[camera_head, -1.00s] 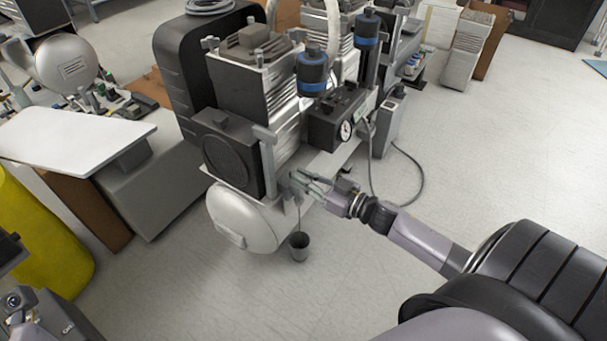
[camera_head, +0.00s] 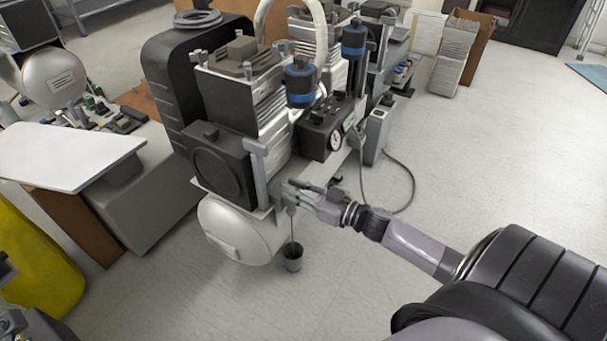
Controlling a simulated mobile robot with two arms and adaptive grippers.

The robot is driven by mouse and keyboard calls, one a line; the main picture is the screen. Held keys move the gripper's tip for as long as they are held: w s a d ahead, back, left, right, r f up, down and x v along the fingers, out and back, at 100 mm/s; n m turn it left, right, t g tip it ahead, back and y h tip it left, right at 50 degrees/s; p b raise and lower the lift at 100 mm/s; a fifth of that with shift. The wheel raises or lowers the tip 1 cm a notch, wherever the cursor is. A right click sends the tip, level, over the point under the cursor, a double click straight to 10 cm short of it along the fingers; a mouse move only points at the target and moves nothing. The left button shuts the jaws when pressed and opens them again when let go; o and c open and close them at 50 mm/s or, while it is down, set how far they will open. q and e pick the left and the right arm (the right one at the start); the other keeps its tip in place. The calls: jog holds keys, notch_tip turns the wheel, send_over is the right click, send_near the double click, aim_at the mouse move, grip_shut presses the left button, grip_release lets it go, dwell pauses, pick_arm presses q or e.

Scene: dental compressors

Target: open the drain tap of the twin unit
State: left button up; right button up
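The twin unit (camera_head: 225,165) is a large compressor with dark pump heads, blue-banded filters and a white tank (camera_head: 238,232) low at its front. The drain tap itself is hidden or too small to make out there. Whether the fingers are closed on anything cannot be seen. My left gripper is not clearly visible; only part of my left arm shows at the lower left.
A white board (camera_head: 70,155) on a grey cabinet stands to the left, above a yellow drum (camera_head: 38,260). A grey box (camera_head: 377,135) with a cable on the floor stands behind my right gripper. The floor at right is mostly clear.

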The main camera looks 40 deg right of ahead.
jog(key=v, duration=1.2)
dwell(0.3)
